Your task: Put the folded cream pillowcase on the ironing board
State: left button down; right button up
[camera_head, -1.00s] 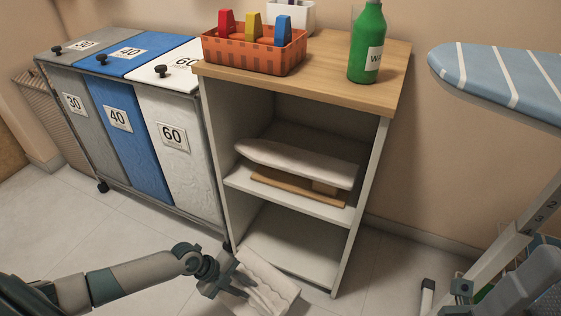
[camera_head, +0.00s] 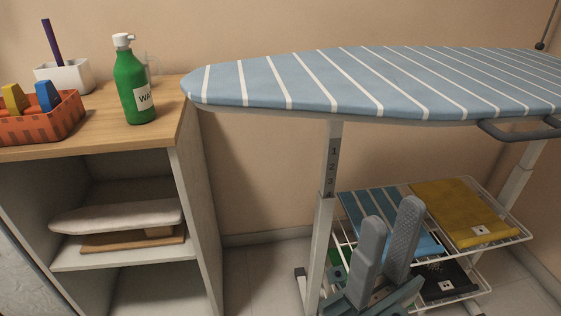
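The ironing board (camera_head: 330,85) has a blue cover with white stripes and spans the upper right of the head view. Its top is bare. My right gripper (camera_head: 391,214) is at the bottom, lower than the board top, in front of the wire rack in the picture. Its two grey fingers point up with a gap between them, and nothing shows in the gap. My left gripper and the folded cream pillowcase are outside this view.
The wire rack (camera_head: 516,234) below the board holds blue striped, yellow (camera_head: 455,210) and dark folded cloths. A wooden-topped cabinet (camera_head: 100,130) stands left, with a green bottle (camera_head: 131,85) and an orange basket (camera_head: 40,122). The board's leg (camera_head: 329,170) stands behind my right gripper.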

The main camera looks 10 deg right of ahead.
aim_at(496, 71)
jog(key=k+l+z, duration=0.15)
jog(key=l, duration=0.6)
jog(key=k+l+z, duration=0.2)
jog(key=l, duration=0.55)
jog(key=l+z, duration=0.15)
jog(key=l, duration=0.65)
